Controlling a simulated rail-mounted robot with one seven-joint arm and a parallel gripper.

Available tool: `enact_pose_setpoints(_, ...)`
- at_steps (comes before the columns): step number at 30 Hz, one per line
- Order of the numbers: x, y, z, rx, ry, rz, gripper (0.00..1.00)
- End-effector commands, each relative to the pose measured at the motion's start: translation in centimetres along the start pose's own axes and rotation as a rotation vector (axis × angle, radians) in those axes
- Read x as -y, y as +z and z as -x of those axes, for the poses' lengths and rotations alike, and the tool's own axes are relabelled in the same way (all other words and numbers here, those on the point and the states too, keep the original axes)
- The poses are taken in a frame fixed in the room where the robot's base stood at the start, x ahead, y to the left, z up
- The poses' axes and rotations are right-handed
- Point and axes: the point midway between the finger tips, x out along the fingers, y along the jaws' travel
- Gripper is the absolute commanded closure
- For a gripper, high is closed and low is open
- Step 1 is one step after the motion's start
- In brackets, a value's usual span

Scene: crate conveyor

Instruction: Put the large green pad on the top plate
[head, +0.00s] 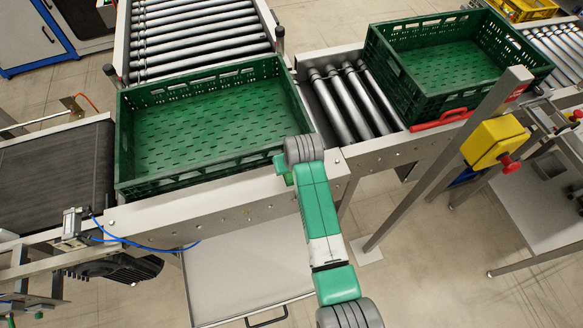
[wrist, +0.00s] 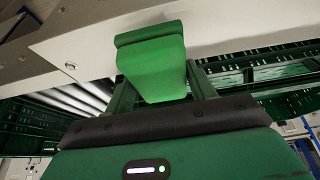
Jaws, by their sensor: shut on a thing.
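A bright green pad (wrist: 155,65) sits between the two dark green fingers of my gripper (wrist: 160,90) in the wrist view. It looks like a thick block with a lipped edge at its far end. My gripper is shut on it. In the head view only a small bright green part of the pad (head: 289,179) shows beside my grey wrist joint, by the front rail of the conveyor. A pale metal plate (wrist: 85,35) passes behind the pad in the wrist view. I cannot tell if they touch, nor which surface is the top plate.
A green crate (head: 130,182) stands empty on the conveyor just behind my gripper. A second green crate (head: 437,108) stands at the upper right, past bare rollers (head: 345,105). A yellow box with a red button (head: 492,141) is on a post at the right.

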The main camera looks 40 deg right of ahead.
Motion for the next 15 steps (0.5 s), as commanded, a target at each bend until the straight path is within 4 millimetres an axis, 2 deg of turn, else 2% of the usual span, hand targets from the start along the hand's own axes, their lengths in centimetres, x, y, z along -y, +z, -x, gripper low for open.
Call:
enact_pose_setpoints(6, -0.5, -1.0, -0.6, 0.001, 0.000, 0.000, 0.73)
enact_pose_setpoints(10, -0.3, 0.3, -2.9, 0.004, 0.000, 0.001, 0.73)
enact_pose_setpoints(15, -0.3, 0.6, -3.7, 0.000, 0.000, 0.001, 0.73)
